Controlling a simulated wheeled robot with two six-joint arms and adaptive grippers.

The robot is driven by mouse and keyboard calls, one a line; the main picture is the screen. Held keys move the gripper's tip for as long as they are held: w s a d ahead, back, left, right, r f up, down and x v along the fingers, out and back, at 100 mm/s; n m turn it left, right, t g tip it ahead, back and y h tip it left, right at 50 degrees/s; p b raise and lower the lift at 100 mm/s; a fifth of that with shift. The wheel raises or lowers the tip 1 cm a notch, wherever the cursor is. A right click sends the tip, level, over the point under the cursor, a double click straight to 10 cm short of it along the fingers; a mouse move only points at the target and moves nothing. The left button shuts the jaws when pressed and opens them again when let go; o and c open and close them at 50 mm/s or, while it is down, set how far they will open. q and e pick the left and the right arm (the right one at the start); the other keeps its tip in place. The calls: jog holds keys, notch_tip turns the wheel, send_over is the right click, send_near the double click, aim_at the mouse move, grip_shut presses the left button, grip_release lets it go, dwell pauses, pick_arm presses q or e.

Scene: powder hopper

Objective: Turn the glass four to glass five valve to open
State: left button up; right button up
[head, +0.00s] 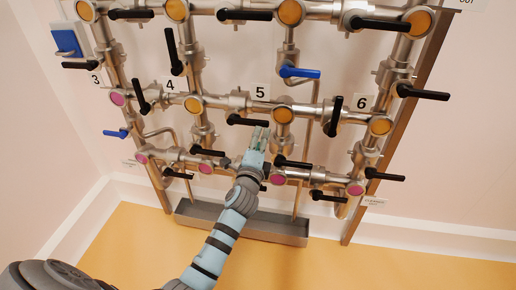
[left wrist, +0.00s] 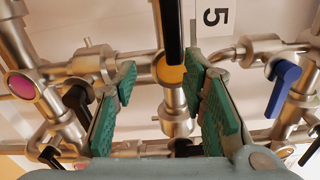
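The glass four to glass five valve's black handle (head: 247,121) lies roughly along the pipe between the amber glass four (head: 193,104) and the amber glass five (head: 283,114). In the left wrist view the handle (left wrist: 173,28) comes in from the top, its end in front of glass five (left wrist: 172,71). My left gripper (head: 258,138) is just below the handle's right end in the head view. Its green-padded fingers (left wrist: 162,72) are open and spread to either side of the handle's line, with nothing held. I cannot tell whether they touch it. My right gripper is not in view.
Other black handles crowd around, including one below right (head: 293,163) and one by label 6 (head: 333,116). A blue handle (head: 300,72) sits above glass five. A grey trough (head: 242,229) runs below the pipes. The yellow floor in front is clear.

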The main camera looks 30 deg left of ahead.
pick_arm(q)
jog(key=v, duration=0.5)
jog(key=shift+s+r, duration=0.2)
jog(key=shift+s, duration=0.1)
jog(key=shift+w, duration=0.1)
